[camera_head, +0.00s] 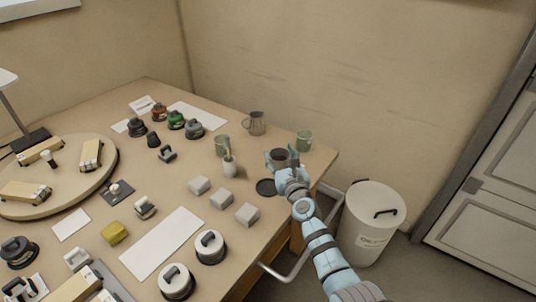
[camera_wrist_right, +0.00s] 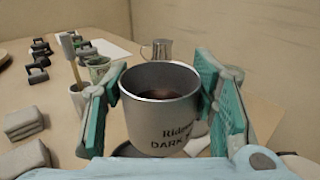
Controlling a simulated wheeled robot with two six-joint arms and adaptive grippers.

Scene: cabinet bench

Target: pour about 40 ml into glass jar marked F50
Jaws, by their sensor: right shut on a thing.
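My right gripper (camera_head: 289,166) is shut on a grey metal cup (camera_head: 278,155) near the right corner of the bench. In the right wrist view the teal fingers (camera_wrist_right: 160,95) press on both sides of the cup (camera_wrist_right: 158,115). The cup is roughly upright, holds dark liquid, and has partly hidden lettering starting "DARK". A greenish see-through jar (camera_head: 221,146) stands left of the gripper, behind a pale pot. It also shows in the wrist view (camera_wrist_right: 99,69). I cannot read an F50 mark on it. My left gripper is not in view.
A pale pot (camera_head: 230,168) with an upright stick, a metal pitcher (camera_head: 257,123) and a green mug (camera_head: 303,141) stand nearby. A black disc (camera_head: 265,187) and several grey blocks (camera_head: 221,199) lie in front. A white bin (camera_head: 371,222) stands beyond the bench edge.

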